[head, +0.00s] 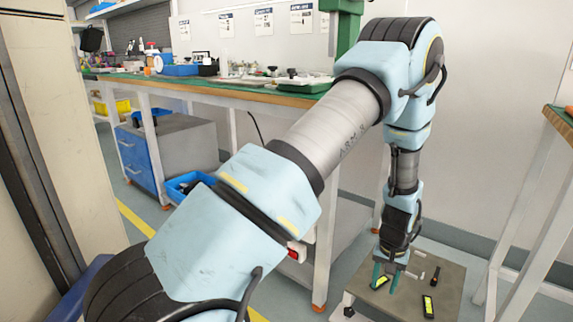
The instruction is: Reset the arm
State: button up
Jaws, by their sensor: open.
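My arm reaches from the lower left up to the top right, then bends straight down. My gripper (388,277) hangs at its end, pointing down over a low grey platform (447,294). The gripper's teal fingers are apart, close above the platform's top. A dark item with a yellow-green face (380,283) lies beside the fingers, partly behind them. A second such item (428,306) lies apart from the gripper, to the right. I cannot tell whether the fingertips touch the platform.
A long workbench (222,84) with a green top, tools and a blue bin (181,70) runs behind my arm. Another table (560,122) stands at the right edge, near the platform. A blue-fronted cabinet (137,157) and a blue crate (186,186) are under the bench.

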jog(key=w+a+r+n, duration=0.1)
jog(key=w+a+r, duration=0.1)
jog(key=a+r, duration=0.6)
jog(key=w+a+r+n, duration=0.2)
jog(key=w+a+r, duration=0.1)
jog(key=a+r, duration=0.5)
jog(key=s+a+r+n+t, duration=0.1)
jog(key=s+a+r, duration=0.3)
jog(key=a, duration=0.5)
jog(key=s+a+r+n, duration=0.1)
jog(key=s+a+r, duration=0.35)
jog(key=a, duration=0.55)
notch_tip(320, 180, up, 36)
jog(key=d+p, duration=0.1)
jog(key=p, duration=3.5)
jog(key=shift+f, duration=0.15)
